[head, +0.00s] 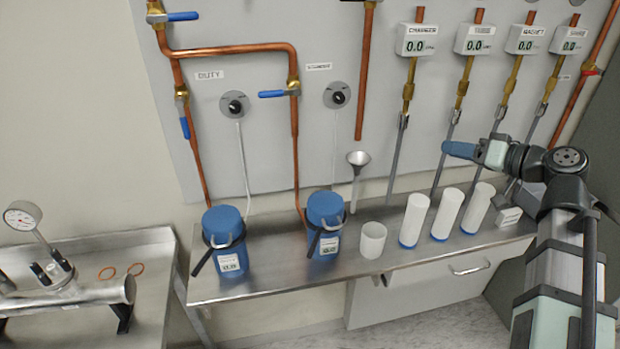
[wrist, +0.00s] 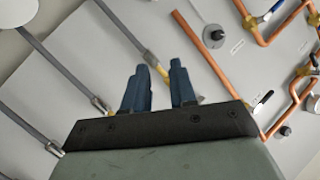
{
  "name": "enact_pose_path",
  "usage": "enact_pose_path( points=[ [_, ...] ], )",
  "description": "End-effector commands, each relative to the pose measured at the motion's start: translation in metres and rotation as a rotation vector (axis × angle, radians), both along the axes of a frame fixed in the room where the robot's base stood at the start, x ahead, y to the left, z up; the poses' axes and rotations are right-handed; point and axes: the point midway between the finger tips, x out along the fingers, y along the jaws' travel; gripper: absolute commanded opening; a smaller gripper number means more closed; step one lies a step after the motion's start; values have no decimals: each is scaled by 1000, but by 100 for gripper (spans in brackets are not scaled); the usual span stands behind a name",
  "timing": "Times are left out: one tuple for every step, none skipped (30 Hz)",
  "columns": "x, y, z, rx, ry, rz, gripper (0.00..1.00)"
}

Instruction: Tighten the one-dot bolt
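I cannot make out a one-dot bolt in either view. A steel pipe chamber (head: 85,292) lies on the left bench with a dark clamp-like fitting (head: 58,268) on top; any bolt or dot marks there are too small to tell. My gripper (head: 448,149) is at the right in the head view, raised in front of the wall panel and above the white cylinders, far from the chamber. In the wrist view its two blue fingers (wrist: 158,88) stand apart with nothing between them. The panel shows behind them.
The middle bench (head: 280,285) holds blue canisters (head: 324,212), a white cup (head: 372,240), a funnel (head: 358,158) and white cylinders (head: 447,213). Copper pipes (head: 240,48) run up the panel. A gap separates the benches.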

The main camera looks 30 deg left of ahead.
Motion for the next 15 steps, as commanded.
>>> enact_pose_path(
  points=[
    [-13, 22, 12, 5, -1, 52, 26],
    [-20, 33, 17, 5, -1, 79, 26],
    [-28, 48, 22, 0, -4, 114, 26],
    [-34, 58, 25, -4, -8, 138, 26],
    [-39, 69, 27, -11, -11, 163, 26],
    [-45, 82, 29, -21, -18, 195, 26],
    [-49, 92, 30, -30, -25, 217, 26],
    [-54, 103, 30, -41, -33, 239, 26],
    [-59, 116, 31, -55, -44, 268, 26],
    [-63, 126, 31, -67, -53, 291, 26],
    [-67, 136, 30, -79, -62, 312, 26],
    [-73, 149, 29, -94, -77, 340, 26],
    [-77, 159, 29, -105, -87, 362, 26],
    [-81, 169, 28, -119, -97, 382, 26],
    [-87, 182, 27, -135, -114, 411, 26]
  ],
)
